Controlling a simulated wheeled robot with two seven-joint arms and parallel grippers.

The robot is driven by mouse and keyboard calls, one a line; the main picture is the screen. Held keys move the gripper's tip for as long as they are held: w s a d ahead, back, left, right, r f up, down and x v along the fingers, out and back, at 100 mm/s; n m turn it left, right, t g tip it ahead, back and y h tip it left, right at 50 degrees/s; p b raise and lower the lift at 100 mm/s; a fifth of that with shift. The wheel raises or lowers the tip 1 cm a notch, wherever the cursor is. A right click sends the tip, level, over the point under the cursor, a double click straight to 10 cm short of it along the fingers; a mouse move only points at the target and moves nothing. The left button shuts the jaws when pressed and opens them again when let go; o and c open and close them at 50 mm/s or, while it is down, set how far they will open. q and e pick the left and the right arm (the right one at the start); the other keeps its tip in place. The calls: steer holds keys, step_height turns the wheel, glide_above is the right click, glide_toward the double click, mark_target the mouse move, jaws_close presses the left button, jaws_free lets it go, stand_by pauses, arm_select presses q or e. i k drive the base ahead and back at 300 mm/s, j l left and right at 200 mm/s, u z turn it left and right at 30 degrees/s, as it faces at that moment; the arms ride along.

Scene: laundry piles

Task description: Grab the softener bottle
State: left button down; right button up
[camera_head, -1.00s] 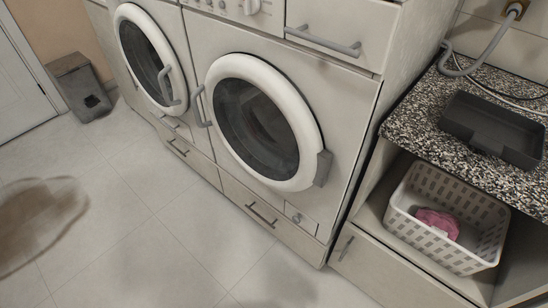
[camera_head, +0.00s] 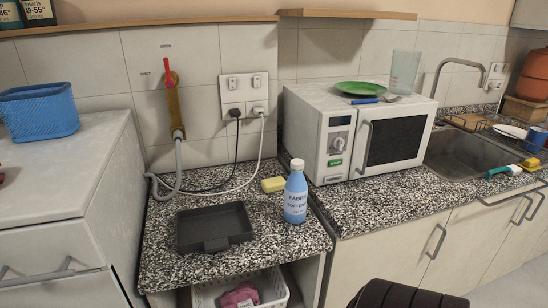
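The softener bottle (camera_head: 295,194) is blue with a white cap and a printed label. It stands upright on the speckled countertop (camera_head: 260,240), to the left of the microwave and to the right of a dark tray. Nothing is touching it from my side.
The black tray (camera_head: 214,227) lies left of the bottle, and a yellow sponge (camera_head: 273,184) is just behind it. The microwave (camera_head: 352,135) stands to the right. A white basket (camera_head: 270,286) sits under the counter. A dark ribbed object (camera_head: 405,294) is at the bottom edge.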

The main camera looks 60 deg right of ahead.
mark_target(296, 188)
steer(key=z, duration=1.9)
